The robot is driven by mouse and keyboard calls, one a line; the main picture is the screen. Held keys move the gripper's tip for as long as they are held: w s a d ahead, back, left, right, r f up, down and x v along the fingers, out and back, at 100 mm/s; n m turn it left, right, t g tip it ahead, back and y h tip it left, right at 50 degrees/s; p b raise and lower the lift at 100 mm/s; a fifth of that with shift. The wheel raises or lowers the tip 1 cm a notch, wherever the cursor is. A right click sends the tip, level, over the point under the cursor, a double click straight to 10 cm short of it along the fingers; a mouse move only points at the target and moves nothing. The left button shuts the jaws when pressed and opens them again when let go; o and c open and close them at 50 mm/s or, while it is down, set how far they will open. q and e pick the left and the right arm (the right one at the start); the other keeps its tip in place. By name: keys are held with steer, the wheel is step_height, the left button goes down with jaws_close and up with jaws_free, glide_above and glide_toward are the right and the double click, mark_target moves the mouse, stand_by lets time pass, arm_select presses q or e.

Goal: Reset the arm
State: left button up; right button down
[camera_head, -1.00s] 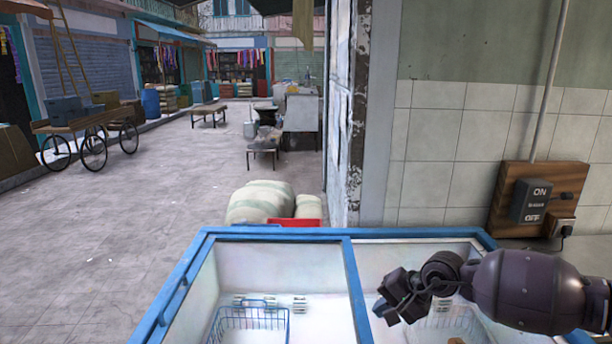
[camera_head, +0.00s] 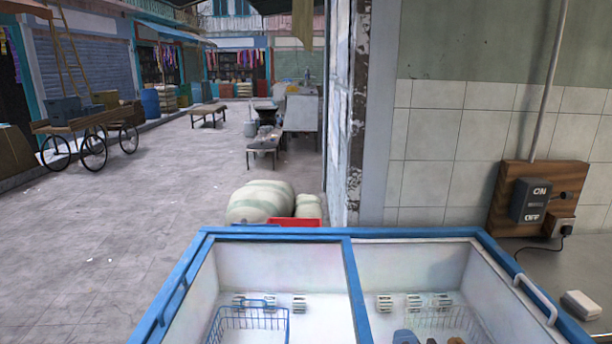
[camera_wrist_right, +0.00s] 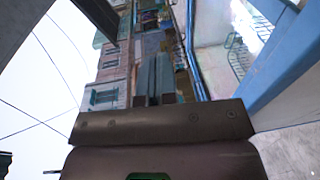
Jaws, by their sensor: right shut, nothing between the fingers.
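My right arm does not show in the head view. In the right wrist view my right gripper (camera_wrist_right: 157,76) is shut and empty, its fingers together, with the street buildings and sky behind. The chest freezer (camera_head: 349,280) with the blue frame is at the bottom of the head view, with two open compartments. Its blue edge also shows at the right of the right wrist view (camera_wrist_right: 270,75), apart from the gripper. My left gripper is in neither view.
Wire baskets sit in the left (camera_head: 252,322) and right (camera_head: 440,320) compartments; a few partly cut-off items lie in the right one. A switch board (camera_head: 508,200) is on the tiled wall. A small white box (camera_head: 581,304) lies right of the freezer. Sacks (camera_head: 262,201) stand behind it.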

steer(key=s+d+f+m+g+h, duration=0.1)
steer(key=s+d+f+m+g, duration=0.25)
steer(key=s+m, duration=0.35)
steer(key=s+d+f+m+g, duration=0.3)
steer(key=s+f+m+g, duration=0.2)
steer(key=s, duration=0.4)
steer(key=s+d+f+m+g+h, duration=0.1)
steer(key=s+d+f+m+g, duration=0.35)
steer(key=s+m, duration=0.3)
steer(key=w+f+t+b, duration=0.2)
steer(key=f+b, duration=0.3)
steer(key=f, duration=0.5)
steer(key=w+f+n+t+b, duration=0.1)
steer(key=w+f+t+b, duration=0.2)
steer(key=f, duration=0.8)
steer(key=shift+a+t+y+b, duration=0.3)
steer(key=shift+a+t+b, duration=0.05)
steer(key=shift+t+b, duration=0.7)
steer(key=shift+w+n, duration=0.1)
steer(key=shift+n, duration=0.15)
